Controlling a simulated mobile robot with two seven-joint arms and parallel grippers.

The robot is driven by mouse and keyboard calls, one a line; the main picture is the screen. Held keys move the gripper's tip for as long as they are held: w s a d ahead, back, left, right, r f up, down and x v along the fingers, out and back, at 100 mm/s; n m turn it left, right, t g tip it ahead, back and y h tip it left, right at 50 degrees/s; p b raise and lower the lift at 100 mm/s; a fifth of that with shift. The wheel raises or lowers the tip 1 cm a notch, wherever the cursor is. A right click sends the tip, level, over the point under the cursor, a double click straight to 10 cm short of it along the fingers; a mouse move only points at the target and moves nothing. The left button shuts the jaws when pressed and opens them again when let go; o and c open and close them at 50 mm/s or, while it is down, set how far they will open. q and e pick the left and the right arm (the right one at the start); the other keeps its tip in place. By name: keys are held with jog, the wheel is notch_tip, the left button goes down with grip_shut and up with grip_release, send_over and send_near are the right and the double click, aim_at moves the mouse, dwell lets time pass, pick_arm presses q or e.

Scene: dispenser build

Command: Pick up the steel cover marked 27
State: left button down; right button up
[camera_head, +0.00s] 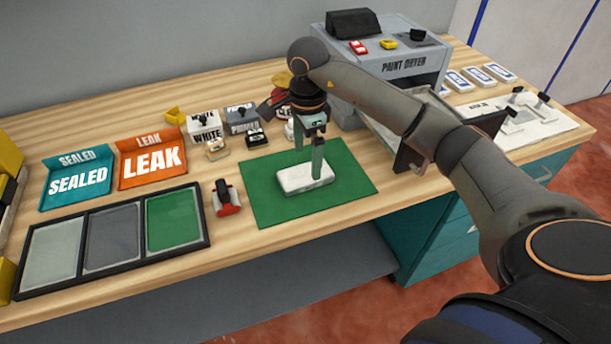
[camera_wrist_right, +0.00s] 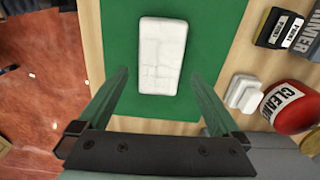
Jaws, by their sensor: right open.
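A pale, whitish rectangular block (camera_head: 296,180) lies flat on the green mat (camera_head: 358,184); no number is readable on it, so I cannot tell whether it is the steel cover marked 27. My right gripper (camera_head: 309,163) points down over this block, with its fingers apart. In the right wrist view the block (camera_wrist_right: 162,50) lies ahead between the two open fingers (camera_wrist_right: 160,84), and nothing is gripped. Several pale plates with blue labels (camera_head: 479,76) lie at the back right; their marks are too small to read. My left gripper is not in view.
A paint dryer (camera_head: 405,68) stands behind my right arm. Teal SEALED (camera_head: 78,180) and orange LEAK (camera_head: 151,161) trays stand at the left, behind a three-part black-framed tray (camera_head: 112,210). A red CLEANER container (camera_wrist_right: 291,107) stands near the mat.

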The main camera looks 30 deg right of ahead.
aim_at(305, 174)
jog(key=f, duration=0.4)
jog(key=shift+a+f, duration=0.2)
jog(key=shift+f, duration=0.05)
jog(key=shift+c, duration=0.2)
jog(key=c, duration=1.2)
jog(key=shift+r, duration=0.2)
jog(key=shift+c, duration=0.2)
